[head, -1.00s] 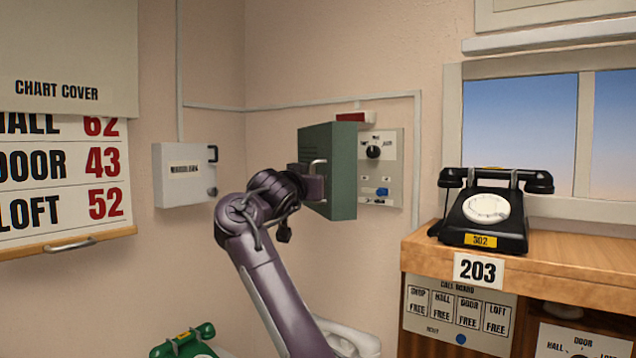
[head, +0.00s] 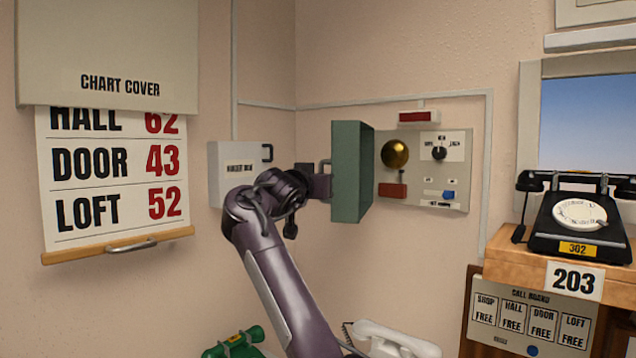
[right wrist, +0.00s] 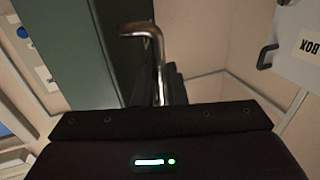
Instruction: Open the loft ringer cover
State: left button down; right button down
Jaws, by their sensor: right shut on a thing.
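The green ringer cover (head: 350,170) stands swung out from the wall panel, hinged open to the left of the uncovered parts. Behind it show a brass bell (head: 395,153) and a red block (head: 392,190) on the panel (head: 430,200). My right gripper (head: 321,183) is shut on the metal handle of the cover. That handle (right wrist: 152,45) also shows in the right wrist view, with the green cover (right wrist: 75,50) to its left. The fingertips are partly hidden there. My left gripper is in neither view.
A white wall box (head: 222,170) is close behind my right gripper, to its left. A black telephone (head: 580,222) stands on the wooden shelf at right. A white handset (head: 395,340) and a green telephone (head: 235,345) are low in front. The chart cover (head: 110,50) hangs at upper left.

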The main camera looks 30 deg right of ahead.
jog(key=shift+s+d, duration=0.15)
jog(key=c, duration=1.8)
grip_release()
jog(key=o, duration=0.3)
jog(key=shift+d, duration=0.2)
jog(key=b+v, duration=0.5)
jog(key=v, duration=0.2)
jog(key=shift+s+a, duration=0.2)
jog(key=shift+a, duration=0.1)
